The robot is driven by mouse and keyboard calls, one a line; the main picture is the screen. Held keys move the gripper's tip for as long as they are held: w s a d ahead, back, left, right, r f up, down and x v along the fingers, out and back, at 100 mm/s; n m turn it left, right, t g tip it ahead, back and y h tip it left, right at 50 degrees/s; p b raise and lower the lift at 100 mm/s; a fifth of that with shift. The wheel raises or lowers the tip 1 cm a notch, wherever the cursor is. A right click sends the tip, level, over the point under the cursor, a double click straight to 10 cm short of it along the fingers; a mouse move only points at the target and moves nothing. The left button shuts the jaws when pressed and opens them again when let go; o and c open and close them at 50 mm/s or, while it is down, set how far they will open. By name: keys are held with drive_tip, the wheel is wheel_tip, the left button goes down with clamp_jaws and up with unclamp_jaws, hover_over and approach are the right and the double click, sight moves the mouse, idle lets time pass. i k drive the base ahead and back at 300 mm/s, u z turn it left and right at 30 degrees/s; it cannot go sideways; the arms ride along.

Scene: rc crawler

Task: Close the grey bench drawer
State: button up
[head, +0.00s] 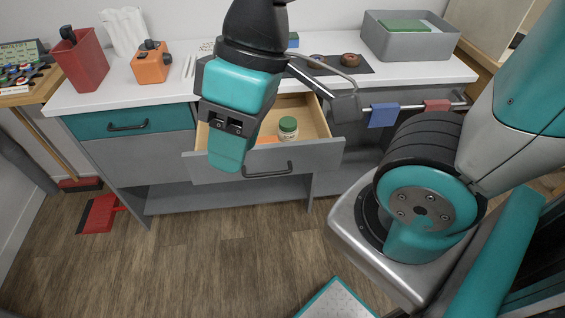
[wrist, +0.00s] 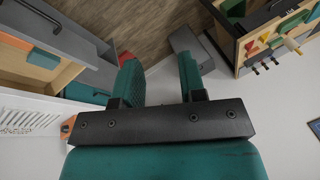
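The grey bench drawer (head: 318,158) stands pulled out below the white worktop in the head view. Its grey front has a dark bar handle (head: 267,171). Inside its wooden box are a green-lidded jar (head: 288,127) and an orange item (head: 267,139). My gripper (head: 226,152) hangs in front of the drawer's left part and hides some of it; I cannot tell whether they touch. In the wrist view, the two teal fingers of my gripper (wrist: 158,72) are apart with nothing between them. The drawer (wrist: 78,38) shows there at upper left.
A closed teal drawer (head: 160,121) is left of the open one. The worktop (head: 120,97) carries a red bin (head: 83,62), an orange block (head: 152,65) and a grey crate (head: 408,45). Towels hang on a rail right of the drawer. The wooden floor in front is mostly clear.

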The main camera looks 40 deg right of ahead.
sight(315, 149)
drive_tip(key=z, duration=1.9)
drive_tip(key=k, duration=1.4)
drive_tip(key=u, duration=1.85)
drive_tip(key=i, duration=0.55)
drive_tip(key=z, duration=0.05)
